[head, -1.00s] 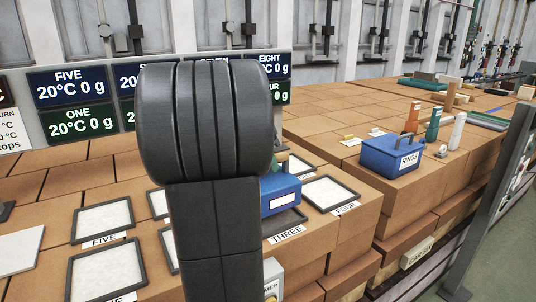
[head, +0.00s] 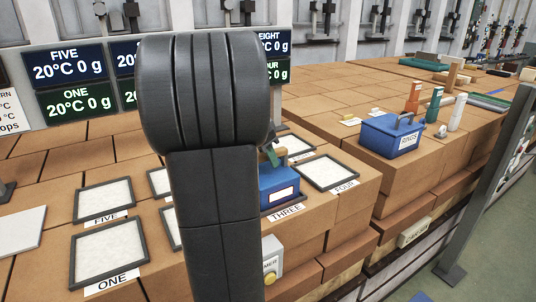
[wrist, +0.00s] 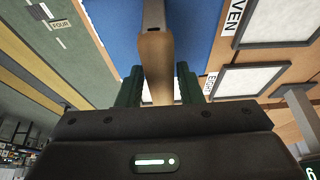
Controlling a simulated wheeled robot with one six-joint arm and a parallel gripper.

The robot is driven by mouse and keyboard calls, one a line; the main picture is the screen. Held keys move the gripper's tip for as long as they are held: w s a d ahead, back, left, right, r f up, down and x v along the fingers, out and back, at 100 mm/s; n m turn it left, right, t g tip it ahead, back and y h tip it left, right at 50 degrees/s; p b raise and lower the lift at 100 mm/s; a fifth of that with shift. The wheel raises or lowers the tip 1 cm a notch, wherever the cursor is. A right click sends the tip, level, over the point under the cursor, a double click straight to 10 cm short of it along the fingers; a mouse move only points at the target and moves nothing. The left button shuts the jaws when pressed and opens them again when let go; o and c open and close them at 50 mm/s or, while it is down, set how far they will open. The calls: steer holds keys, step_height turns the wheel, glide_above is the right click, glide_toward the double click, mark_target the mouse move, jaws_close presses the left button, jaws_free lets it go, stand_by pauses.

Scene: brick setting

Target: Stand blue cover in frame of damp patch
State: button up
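The blue cover (head: 279,190) is a blue box with a white label on its front. In the head view it stands upright over the spot labelled THREE (head: 287,212) and hides most of the frame there. I cannot tell whether it rests on the surface or hangs just above it. In the wrist view its blue top (wrist: 105,28) lies below a light wooden handle (wrist: 155,55). My gripper (wrist: 159,80) has dark green fingers closed against both sides of the handle. In the head view my arm hides much of the gripper (head: 271,154). No damp patch can be made out.
White-filled dark frames labelled ONE (head: 108,252), FIVE (head: 103,199) and FOUR (head: 326,172) surround the cover. Display boards (head: 75,80) stand behind. A blue RINGS box (head: 392,136) and bottles stand on the right-hand blocks. A grey post (head: 490,190) rises at right.

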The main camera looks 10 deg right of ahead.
steer(key=shift+o, duration=0.9)
steer(key=shift+r, duration=0.25)
steer(key=v, duration=1.1)
steer(key=shift+a+r, duration=0.2)
steer(key=shift+r, duration=0.2)
